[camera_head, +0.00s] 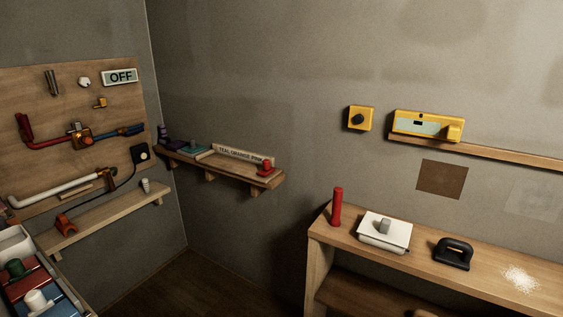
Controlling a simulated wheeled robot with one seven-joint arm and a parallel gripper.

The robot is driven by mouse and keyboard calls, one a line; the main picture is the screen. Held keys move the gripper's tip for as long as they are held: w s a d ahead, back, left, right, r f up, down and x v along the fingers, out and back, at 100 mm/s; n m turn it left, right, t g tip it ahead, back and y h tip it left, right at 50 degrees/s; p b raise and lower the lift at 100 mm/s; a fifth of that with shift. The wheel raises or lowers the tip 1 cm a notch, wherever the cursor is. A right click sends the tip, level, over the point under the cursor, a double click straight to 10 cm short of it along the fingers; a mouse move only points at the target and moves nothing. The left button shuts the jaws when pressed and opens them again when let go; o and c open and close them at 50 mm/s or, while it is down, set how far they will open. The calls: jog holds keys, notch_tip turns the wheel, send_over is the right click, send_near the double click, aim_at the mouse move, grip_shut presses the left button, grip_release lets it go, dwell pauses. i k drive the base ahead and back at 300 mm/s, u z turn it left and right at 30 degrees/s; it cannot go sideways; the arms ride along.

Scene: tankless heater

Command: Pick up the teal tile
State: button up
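A flat teal tile (195,150) lies on the small wall shelf (232,169) near the middle left of the head view. It is toward the shelf's left end, beside a dark purple object (164,135). It is small in the view, and its details are hard to make out. A sign (239,154) reading "TEAL ORANGE PINK" stands at the back of the shelf. A red knobbed object (265,168) sits near the shelf's right end. My gripper is not in view.
A wooden bench (401,257) at right holds a red cylinder (337,207), a white block with a grey knob (385,233) and a black handle (454,254). A pipe board (60,110) and lower shelf (103,219) are at left. Bare floor (180,284) shows between.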

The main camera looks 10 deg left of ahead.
aim_at(194, 147)
jog(key=u, duration=0.65)
jog(key=i, duration=1.3)
jog(key=u, duration=0.45)
jog(key=k, duration=0.45)
jog(key=u, duration=0.7)
jog(key=i, duration=1.3)
jog(key=z, duration=0.2)
